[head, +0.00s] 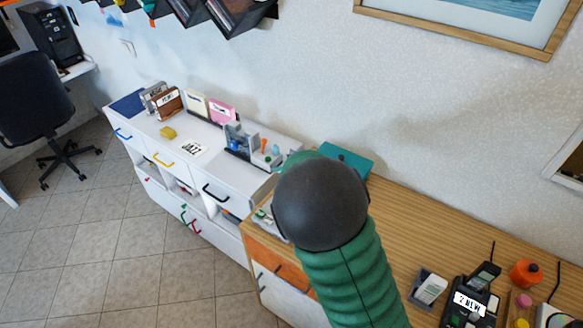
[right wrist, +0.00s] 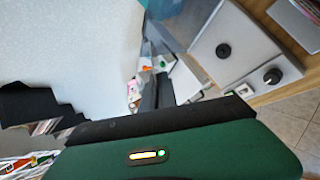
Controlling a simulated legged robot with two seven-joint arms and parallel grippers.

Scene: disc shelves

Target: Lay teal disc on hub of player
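In the right wrist view the player is a pale grey flat unit (right wrist: 235,45) on a wooden top, with a round black hub (right wrist: 223,50) standing bare and a dark knob (right wrist: 271,76) near its corner. In the head view my right arm hides most of that area. A teal-green rounded edge (head: 297,158) shows just behind my arm's dark joint; it may be the teal disc, but I cannot tell whether it is held. A small teal patch (right wrist: 164,8) shows at the wrist view's top edge. My right gripper's fingertips are not clear. My left gripper is not in view.
A teal flat piece (head: 347,160) stands behind my arm. A white cabinet (head: 210,160) to the left carries card holders and small items. A phone (head: 470,303) and an orange jar (head: 525,273) stand at right. The wooden top (head: 420,225) is bare along the wall.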

